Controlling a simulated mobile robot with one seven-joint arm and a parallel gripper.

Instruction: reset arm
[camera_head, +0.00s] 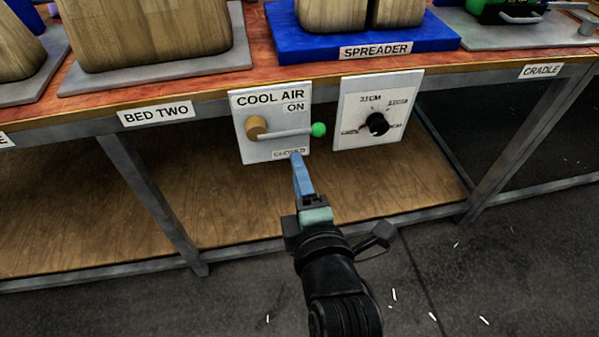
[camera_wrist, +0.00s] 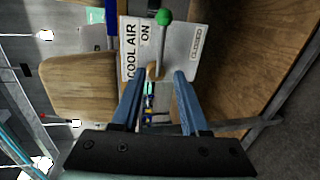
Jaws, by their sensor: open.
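My gripper (camera_head: 297,158) reaches up from the bottom of the head view, its blue fingertips just below the COOL AIR panel (camera_head: 249,146). In the wrist view my gripper (camera_wrist: 158,75) is open, with two blue fingers apart and nothing held between them. The panel's lever (camera_head: 285,133) has a brass hub and a green knob. In the head view it points right, next to the ON label. The knob also shows in the wrist view (camera_wrist: 164,17), beyond the fingertips. The fingers appear clear of the lever, though the exact gap cannot be told.
A dial panel (camera_head: 377,124) with a black knob is right of the lever panel. The bench edge (camera_head: 220,88) runs above both, carrying wooden blocks and a blue SPREADER base (camera_head: 290,45). A lower wooden shelf (camera_head: 90,220) and metal legs (camera_head: 150,190) stand below. Floor at right is open.

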